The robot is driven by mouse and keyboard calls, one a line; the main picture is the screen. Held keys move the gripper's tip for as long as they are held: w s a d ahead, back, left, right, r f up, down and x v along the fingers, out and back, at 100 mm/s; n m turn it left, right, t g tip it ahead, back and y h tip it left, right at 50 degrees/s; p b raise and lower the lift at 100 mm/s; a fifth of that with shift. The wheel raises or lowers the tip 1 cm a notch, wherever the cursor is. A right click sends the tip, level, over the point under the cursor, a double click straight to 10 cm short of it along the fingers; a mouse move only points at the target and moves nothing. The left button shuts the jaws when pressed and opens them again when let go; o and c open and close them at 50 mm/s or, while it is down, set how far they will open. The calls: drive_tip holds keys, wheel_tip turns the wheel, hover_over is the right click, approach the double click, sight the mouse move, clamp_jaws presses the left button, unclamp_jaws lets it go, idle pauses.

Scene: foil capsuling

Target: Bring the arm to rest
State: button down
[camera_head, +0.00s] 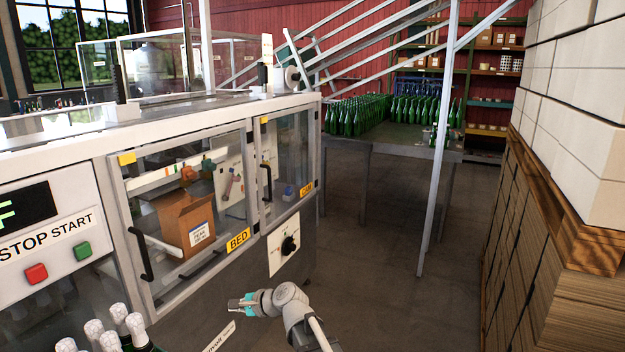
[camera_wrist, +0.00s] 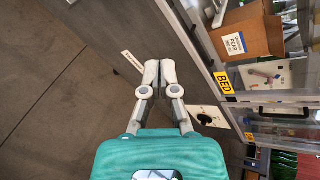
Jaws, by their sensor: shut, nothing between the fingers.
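My gripper (camera_head: 236,304) is in front of the machine, low in the head view, at the end of my grey arm. In the wrist view my gripper (camera_wrist: 160,68) has its two fingers together, shut and empty. The machine's BED door (camera_head: 190,215) stands to its left and above, and the black rotary knob (camera_head: 289,245) on a white plate is above and to the right of it. The gripper appears apart from the machine. A white label strip (camera_head: 219,337) lies just below the gripper in the head view.
Foil-topped bottles (camera_head: 118,318) stand at the lower left. A red button (camera_head: 37,273) and a green button (camera_head: 83,251) sit on the machine panel. Stacked boxes (camera_head: 570,150) border the right side. Green bottles (camera_head: 358,115) fill a far table. The floor (camera_head: 400,290) between is clear.

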drive_tip(key=s+d+f+n+g+h, duration=0.1)
drive_tip(key=s+d+f+n+h, duration=0.2)
drive_tip(key=d, duration=0.9)
drive_tip(key=s+d+f+n+g+h, duration=0.2)
drive_tip(key=s+d+f+n+h, duration=0.2)
drive_tip(key=d, duration=0.9)
drive_tip(key=s+d+f+n+g+h, duration=0.1)
drive_tip(key=s+d+f+n+h, duration=0.2)
drive_tip(key=s+d, duration=0.4)
drive_tip(key=d+n+h, duration=0.1)
drive_tip(key=d, duration=0.4)
drive_tip(key=shift+d+f+g+h, duration=0.15)
drive_tip(key=shift+d+g+h, duration=0.25)
drive_tip(key=shift+s, duration=0.1)
